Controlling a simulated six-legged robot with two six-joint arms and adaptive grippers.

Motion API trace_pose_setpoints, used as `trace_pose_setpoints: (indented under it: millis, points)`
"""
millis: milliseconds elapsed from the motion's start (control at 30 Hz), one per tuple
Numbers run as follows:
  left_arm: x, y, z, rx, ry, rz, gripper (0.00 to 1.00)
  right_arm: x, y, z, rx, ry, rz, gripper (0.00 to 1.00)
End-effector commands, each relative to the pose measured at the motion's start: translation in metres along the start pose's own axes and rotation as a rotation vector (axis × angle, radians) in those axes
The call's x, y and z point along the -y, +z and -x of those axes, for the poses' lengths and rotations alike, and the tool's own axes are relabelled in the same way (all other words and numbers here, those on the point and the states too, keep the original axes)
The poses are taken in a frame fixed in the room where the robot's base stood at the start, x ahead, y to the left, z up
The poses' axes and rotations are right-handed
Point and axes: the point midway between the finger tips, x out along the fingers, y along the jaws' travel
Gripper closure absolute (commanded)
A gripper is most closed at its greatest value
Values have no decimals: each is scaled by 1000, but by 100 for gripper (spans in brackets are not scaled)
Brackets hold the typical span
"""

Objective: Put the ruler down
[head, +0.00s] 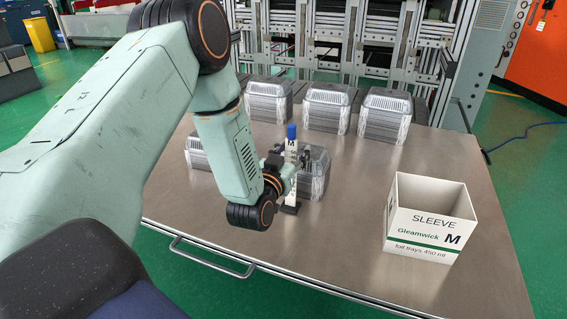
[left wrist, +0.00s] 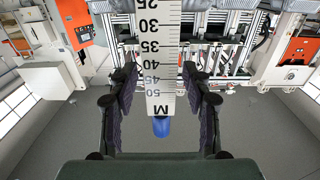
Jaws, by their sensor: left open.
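The ruler (head: 291,170) is a white upright strip with a blue top end and a dark foot at the table. In the left wrist view the ruler (left wrist: 162,45) shows its scale, a letter M and the blue end between my fingers. My left gripper (head: 292,170) is open around the ruler's upper part. In the left wrist view there is a gap between the ruler and each finger of the gripper (left wrist: 161,85). The ruler stands in front of a stack of foil trays (head: 317,176). My right gripper is not in view.
Three tray stacks stand along the table's back, one of them here (head: 328,107). Another stack (head: 196,150) is partly hidden by my arm. An open white box marked SLEEVE M (head: 420,230) stands at the right. The steel table (head: 350,235) is bare between ruler and box.

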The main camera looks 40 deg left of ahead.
Motion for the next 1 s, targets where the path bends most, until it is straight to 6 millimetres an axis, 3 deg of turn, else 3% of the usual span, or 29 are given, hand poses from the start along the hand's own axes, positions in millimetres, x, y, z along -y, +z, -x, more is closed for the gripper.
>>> trace_pose_setpoints:
  millis: [300, 500, 833, 933, 1000]
  points:
    - [0, 0, 66, 10, 0, -1, 51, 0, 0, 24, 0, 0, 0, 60]
    - [0, 0, 99, 8, 1, 0, 51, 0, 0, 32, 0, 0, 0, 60]
    - [-1, 2, 116, 11, 3, 0, 51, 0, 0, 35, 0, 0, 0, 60]
    - [-9, 19, 121, 88, 27, -1, 51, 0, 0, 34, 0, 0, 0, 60]
    - [-21, 45, 131, 206, 60, -2, 51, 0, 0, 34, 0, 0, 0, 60]
